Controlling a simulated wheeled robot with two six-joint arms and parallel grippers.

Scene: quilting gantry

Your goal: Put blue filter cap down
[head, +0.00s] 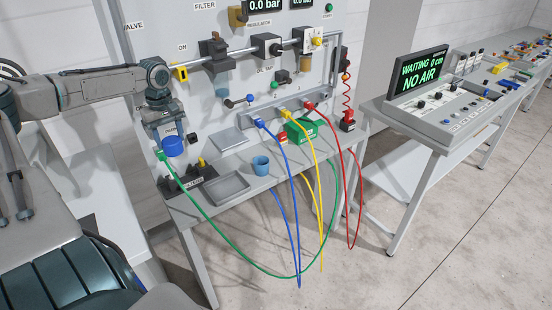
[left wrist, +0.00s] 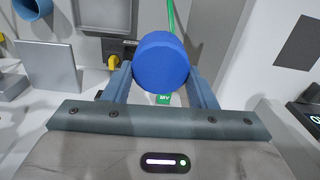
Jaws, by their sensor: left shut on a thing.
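The blue filter cap (head: 172,146) is a short round blue cylinder. In the left wrist view the cap (left wrist: 161,62) sits between the two fingers of my left gripper (left wrist: 160,80). My left gripper (head: 170,132) is shut on it and holds it above the left end of the grey bench (head: 205,200), near the panel. I cannot tell the exact gap beneath the cap. My right gripper is not in view.
A grey tray (head: 229,187), a black fittings block (head: 196,180) and a blue cup (head: 260,165) stand on the bench. A green hose (head: 215,245) loops off the front. Blue, yellow and red hoses hang further right.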

